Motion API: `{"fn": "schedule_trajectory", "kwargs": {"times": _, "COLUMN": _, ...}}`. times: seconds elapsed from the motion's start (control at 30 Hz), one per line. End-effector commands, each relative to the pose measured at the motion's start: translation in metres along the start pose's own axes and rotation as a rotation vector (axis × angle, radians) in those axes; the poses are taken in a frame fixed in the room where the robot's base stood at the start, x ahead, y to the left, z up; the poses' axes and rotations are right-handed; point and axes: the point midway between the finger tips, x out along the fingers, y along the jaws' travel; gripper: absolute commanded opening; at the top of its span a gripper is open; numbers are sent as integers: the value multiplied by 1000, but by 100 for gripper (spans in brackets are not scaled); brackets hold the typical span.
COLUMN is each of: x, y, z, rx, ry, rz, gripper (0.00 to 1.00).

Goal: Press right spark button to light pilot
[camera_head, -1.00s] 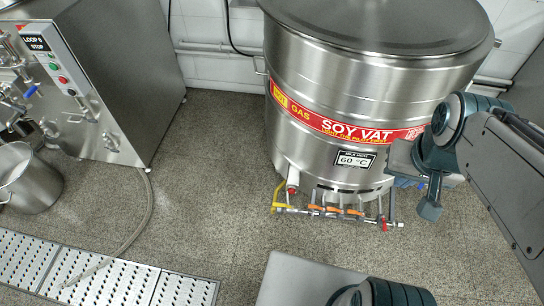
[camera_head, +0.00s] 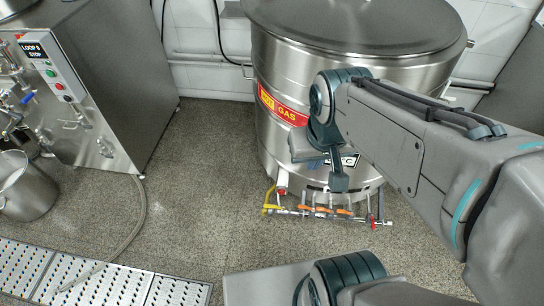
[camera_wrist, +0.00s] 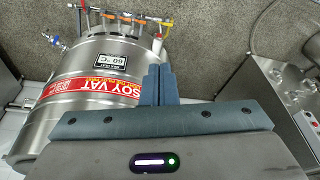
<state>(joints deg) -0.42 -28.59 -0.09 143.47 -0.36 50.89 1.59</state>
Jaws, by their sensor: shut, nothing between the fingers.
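The steel soy vat (camera_head: 345,62) stands ahead with a red band marked GAS; it also shows upside down in the wrist view (camera_wrist: 100,62). A gas pipe manifold (camera_head: 325,213) runs along its lower front, with several orange levers (camera_head: 322,210), a yellow lever (camera_head: 268,197) at its left end and a red part (camera_head: 373,222) at its right. The manifold is at the top of the wrist view (camera_wrist: 125,16). I cannot make out the spark buttons. My gripper (camera_head: 338,183) is shut and empty, in front of the vat and seen above the manifold; its fingers point toward the floor side in the wrist view (camera_wrist: 158,72).
A steel machine (camera_head: 110,85) with a button box (camera_head: 52,65) stands at the left, beside a steel pot (camera_head: 25,188). A hose (camera_head: 138,220) and perforated drain covers (camera_head: 95,275) lie on the floor. The floor between machine and vat is clear.

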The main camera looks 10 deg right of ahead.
Motion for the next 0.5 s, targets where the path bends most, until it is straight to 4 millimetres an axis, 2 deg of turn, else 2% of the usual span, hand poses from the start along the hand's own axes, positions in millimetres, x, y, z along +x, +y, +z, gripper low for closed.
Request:
{"fn": "schedule_trajectory", "kwargs": {"times": 0.07, "x": 3, "y": 0, "z": 0, "rx": 5, "ry": -6, "rz": -3, "gripper": 0}}
{"fn": "schedule_trajectory", "kwargs": {"times": 0.17, "x": 17, "y": -4, "z": 2, "rx": 34, "ry": -41, "rz": -23, "gripper": 0}}
{"fn": "schedule_trajectory", "kwargs": {"times": 0.27, "x": 45, "y": -12, "z": 4, "rx": 98, "ry": -113, "rz": -68, "gripper": 0}}
{"fn": "schedule_trajectory", "kwargs": {"times": 0.5, "x": 134, "y": -43, "z": 10, "rx": 360, "ry": -369, "rz": -249, "gripper": 0}}
